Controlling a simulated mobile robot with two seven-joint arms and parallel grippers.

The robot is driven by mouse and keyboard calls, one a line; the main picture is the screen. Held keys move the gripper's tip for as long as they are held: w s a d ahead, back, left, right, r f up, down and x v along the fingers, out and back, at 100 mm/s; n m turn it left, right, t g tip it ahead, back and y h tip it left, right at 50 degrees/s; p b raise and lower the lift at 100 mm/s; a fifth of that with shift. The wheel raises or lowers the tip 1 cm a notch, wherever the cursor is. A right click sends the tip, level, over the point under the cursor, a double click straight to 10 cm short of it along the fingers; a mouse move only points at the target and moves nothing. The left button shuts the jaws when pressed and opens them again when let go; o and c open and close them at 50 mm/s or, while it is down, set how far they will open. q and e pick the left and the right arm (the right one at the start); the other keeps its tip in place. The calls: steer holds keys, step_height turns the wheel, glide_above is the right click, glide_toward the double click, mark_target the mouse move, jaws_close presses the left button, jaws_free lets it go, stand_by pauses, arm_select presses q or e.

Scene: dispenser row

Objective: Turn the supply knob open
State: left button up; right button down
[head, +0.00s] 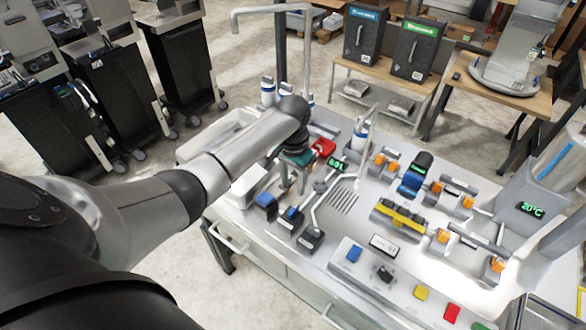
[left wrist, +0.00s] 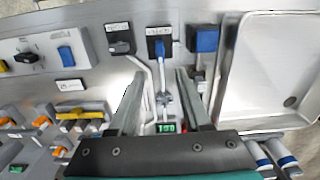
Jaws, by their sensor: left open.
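Several small control boxes sit along the bench's left edge, and I cannot read which one is the supply knob. One has a large blue block (head: 265,201), which also shows in the left wrist view (left wrist: 204,40). The middle one has a narrow blue lever knob (head: 292,213); in the left wrist view this knob (left wrist: 161,46) lies just beyond my fingertips. The third has a dark knob (head: 309,238), also seen in the left wrist view (left wrist: 120,46). My left gripper (head: 292,188) points down, open and empty, beside the middle box. My right gripper is out of view.
A green digital display (head: 338,163) and bent grey pipe (head: 320,205) are close to my left gripper. A shallow tray (left wrist: 268,65) lies beside the boxes. Yellow-topped (head: 398,216) and orange fittings crowd the bench's middle. A panel with coloured switches (head: 421,292) runs along the front.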

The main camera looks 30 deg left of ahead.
arm_select(q)
steer(key=shift+r, duration=2.3)
